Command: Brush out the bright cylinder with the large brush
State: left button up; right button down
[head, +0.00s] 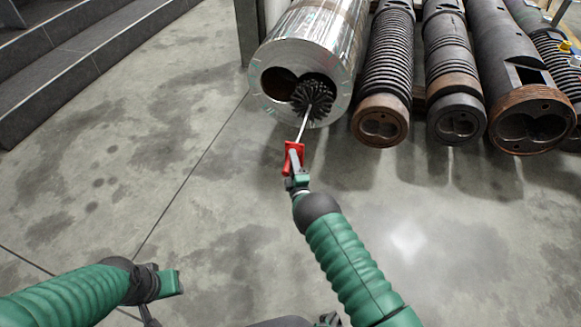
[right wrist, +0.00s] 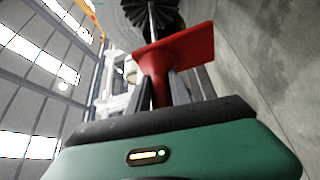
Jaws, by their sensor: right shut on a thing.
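The bright cylinder (head: 318,45) lies at the top centre of the head view, its end face with two joined bores towards me. The large brush has dark bristles (head: 312,97), a thin pale rod and a red handle (head: 293,157). Its bristles are at the mouth of the right-hand bore; how far inside they reach I cannot tell. My right gripper (head: 295,174) is shut on the red handle, which also shows in the right wrist view (right wrist: 180,55) with the bristles (right wrist: 150,11) beyond. My left gripper (head: 168,283) is low at the left, away from everything; its fingers are not clear.
Several darker barrels lie to the right: a ribbed one (head: 386,60), another (head: 452,70) and a larger rusty-ended one (head: 515,70). Dark steps (head: 70,55) stand at the upper left. The concrete floor (head: 150,150) in front is clear.

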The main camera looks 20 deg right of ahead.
aim_at(299, 138)
jog(key=w+d+b, duration=0.1)
jog(key=w+b, duration=0.1)
jog(key=w+d+b, duration=0.1)
jog(key=w+b, duration=0.1)
jog(key=b, duration=0.1)
jog(key=w+d+b, duration=0.2)
jog(key=w, duration=0.1)
jog(key=shift+d+f, duration=0.1)
jog(key=shift+f, duration=0.05)
jog(key=shift+w+d+b, duration=0.3)
jog(key=shift+w+b, duration=0.3)
jog(key=shift+b, duration=0.2)
jog(key=shift+w+d+r, duration=0.25)
jog(key=shift+w+r, duration=0.05)
jog(key=shift+w, duration=0.05)
jog(key=shift+f+b, duration=0.35)
jog(key=shift+b, duration=0.2)
